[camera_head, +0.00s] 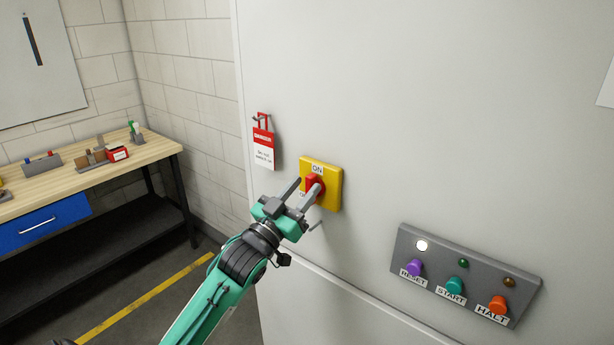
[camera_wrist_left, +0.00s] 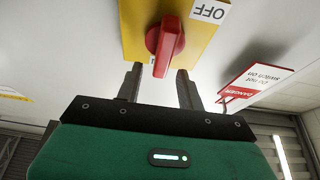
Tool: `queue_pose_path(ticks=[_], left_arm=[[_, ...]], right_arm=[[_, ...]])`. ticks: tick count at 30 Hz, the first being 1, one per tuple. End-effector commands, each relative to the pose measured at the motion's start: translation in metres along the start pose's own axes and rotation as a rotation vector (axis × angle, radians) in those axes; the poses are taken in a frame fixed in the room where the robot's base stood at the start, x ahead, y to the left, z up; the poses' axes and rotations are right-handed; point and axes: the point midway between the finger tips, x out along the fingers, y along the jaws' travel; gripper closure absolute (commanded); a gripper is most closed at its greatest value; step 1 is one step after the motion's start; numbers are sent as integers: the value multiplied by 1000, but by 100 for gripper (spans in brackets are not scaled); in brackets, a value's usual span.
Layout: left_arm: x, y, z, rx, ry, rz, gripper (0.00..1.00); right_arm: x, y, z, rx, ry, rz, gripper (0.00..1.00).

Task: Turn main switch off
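The main switch is a red handle (camera_head: 312,182) on a yellow plate (camera_head: 335,188) on the grey cabinet face. The handle looks upright, towards the ON label (camera_head: 317,169). The OFF label (camera_wrist_left: 208,10) shows in the left wrist view; in the head view it is mostly hidden by my gripper. My left gripper (camera_head: 307,185) is open at the switch. In the left wrist view the red handle (camera_wrist_left: 163,45) has its end between the two fingertips (camera_wrist_left: 159,72), with a gap visible on each side. My right gripper is not in view.
A red and white danger tag (camera_head: 264,148) hangs on a hook left of the switch. A button panel (camera_head: 465,275) with a lit white lamp (camera_head: 422,245) sits at lower right. A wooden workbench (camera_head: 80,170) stands at left. The cabinet face above the switch is clear.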

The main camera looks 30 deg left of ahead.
Motion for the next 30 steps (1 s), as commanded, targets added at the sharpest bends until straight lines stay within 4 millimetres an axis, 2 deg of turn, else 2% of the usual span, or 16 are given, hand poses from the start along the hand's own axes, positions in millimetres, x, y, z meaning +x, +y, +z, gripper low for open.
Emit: queue_pose_path(ticks=[1, 6, 16, 17, 22, 30], left_arm=[[8, 0, -3, 0, 1, 0, 62], [19, 0, -1, 1, 1, 0, 62], [21, 0, 0, 1, 0, 0, 62], [21, 0, 0, 1, 0, 0, 66], [21, 0, 0, 1, 0, 0, 99], [21, 0, 0, 14, -1, 5, 100]], right_arm=[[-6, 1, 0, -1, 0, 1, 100], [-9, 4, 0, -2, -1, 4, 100], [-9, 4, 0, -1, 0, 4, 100], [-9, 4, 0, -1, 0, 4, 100], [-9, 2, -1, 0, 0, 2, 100], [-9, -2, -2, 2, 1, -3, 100]])
